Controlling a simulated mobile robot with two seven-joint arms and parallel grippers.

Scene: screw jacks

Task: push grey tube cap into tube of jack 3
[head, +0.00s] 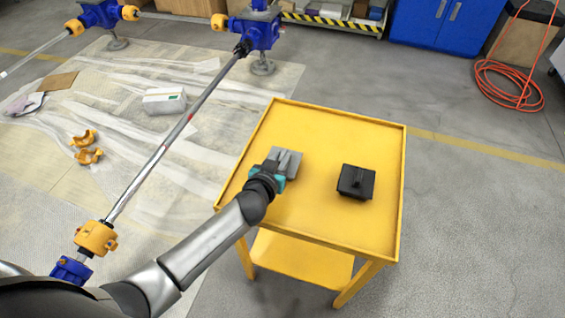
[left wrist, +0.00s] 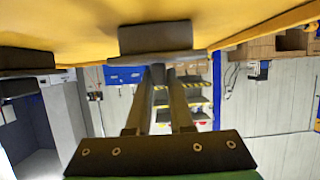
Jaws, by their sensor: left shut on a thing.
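The grey tube cap (head: 296,161) lies on the yellow cart's top, left of the black cap. My left gripper (head: 284,162) is over it, shut on its raised middle part. In the left wrist view both fingers (left wrist: 168,80) reach the grey cap (left wrist: 155,38), which is against the yellow surface. The jacks are blue: one (head: 262,33) stands at the top middle, another (head: 103,14) at the top left, and a blue part (head: 71,270) shows at the lower left. I cannot tell which is jack 3. My right gripper is not in view.
The yellow cart (head: 325,225) has a raised rim. A black cap (head: 357,181) is on its right part. A long shaft (head: 165,148) crosses left of the cart. An orange hose (head: 508,88) lies right.

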